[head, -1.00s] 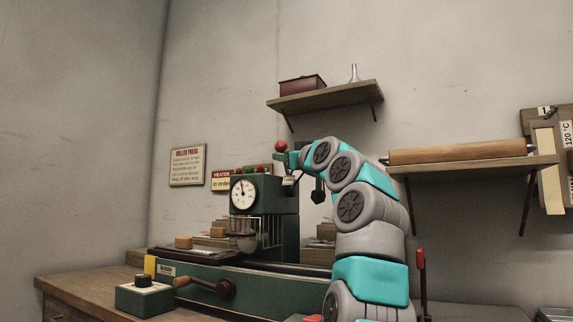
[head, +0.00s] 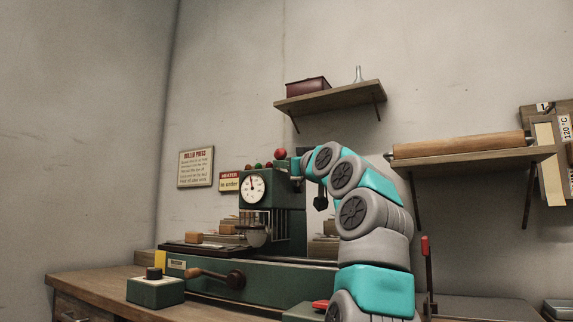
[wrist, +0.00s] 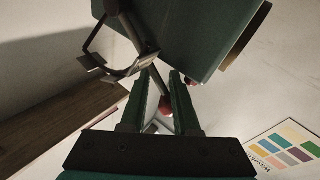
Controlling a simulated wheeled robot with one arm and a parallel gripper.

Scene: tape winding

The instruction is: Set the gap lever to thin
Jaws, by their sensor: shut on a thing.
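The green roller press (head: 272,220) stands on the bench with a round white dial (head: 252,187) on its upper housing. A red ball knob (head: 281,153), apparently the gap lever's, shows above the housing's top. My gripper (wrist: 162,80) reaches the lever from the right and is shut on it. In the wrist view a red knob (wrist: 165,101) shows between the two dark green fingers, with the press's green housing beyond. The hold itself is hidden in the head view by the arm. I cannot read any lever marking.
Small coloured knobs (head: 257,166) sit on top of the press near the lever. A crank (head: 215,275) and a control box (head: 155,290) are at its front. A wall shelf (head: 330,99) hangs above, and another shelf with a wooden roller (head: 460,146) is at right.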

